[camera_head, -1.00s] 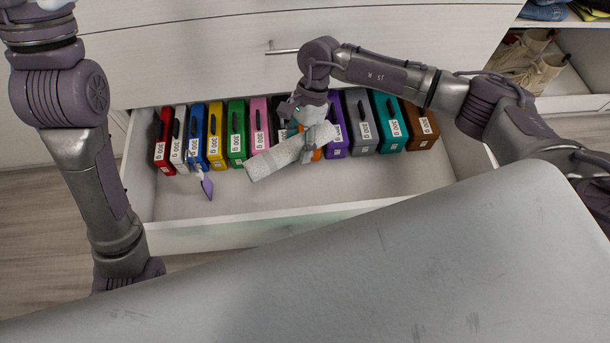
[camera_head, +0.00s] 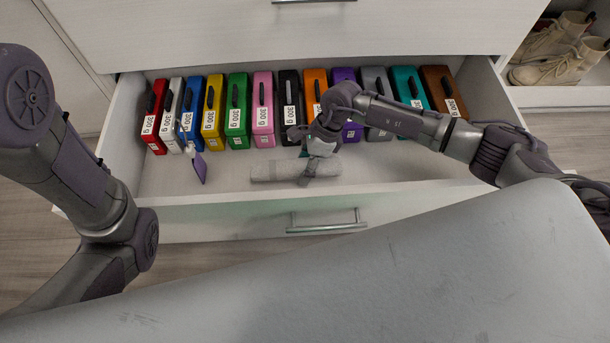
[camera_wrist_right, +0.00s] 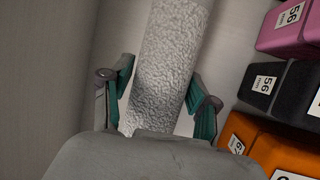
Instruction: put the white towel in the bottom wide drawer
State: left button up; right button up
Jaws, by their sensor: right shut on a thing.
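The white towel (camera_head: 272,171) is rolled up and lies sideways, low inside the open drawer (camera_head: 225,197), close behind its front wall. My right gripper (camera_head: 312,168) is over the towel's right part and shut on it. In the right wrist view the towel (camera_wrist_right: 172,50) runs between the two green-padded fingers of my right gripper (camera_wrist_right: 160,100). I cannot tell whether the towel touches the drawer floor. My left arm is at the left outside the drawer, and its gripper is out of view.
Several coloured cases, from red (camera_head: 155,118) to brown (camera_head: 442,92), line the back of the drawer. A small purple-and-white item (camera_head: 198,166) lies at the left. A bar handle (camera_head: 326,222) is on the drawer front. Boots (camera_head: 560,50) stand on a shelf at right.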

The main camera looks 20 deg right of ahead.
notch_tip(320, 180, down, 4)
jog(key=shift+r+b, duration=0.15)
jog(key=shift+b, duration=1.05)
jog(key=shift+r, duration=0.15)
jog(key=o, duration=0.7)
jog(key=shift+f, duration=0.2)
jog(key=o, duration=0.5)
jog(key=p+v, duration=0.6)
jog(key=v, duration=0.5)
jog(key=shift+a+r+p, duration=0.1)
jog(key=shift+r+p, duration=0.05)
jog(key=shift+p, duration=0.25)
jog(key=shift+d+r, duration=0.3)
jog(key=shift+r, duration=0.2)
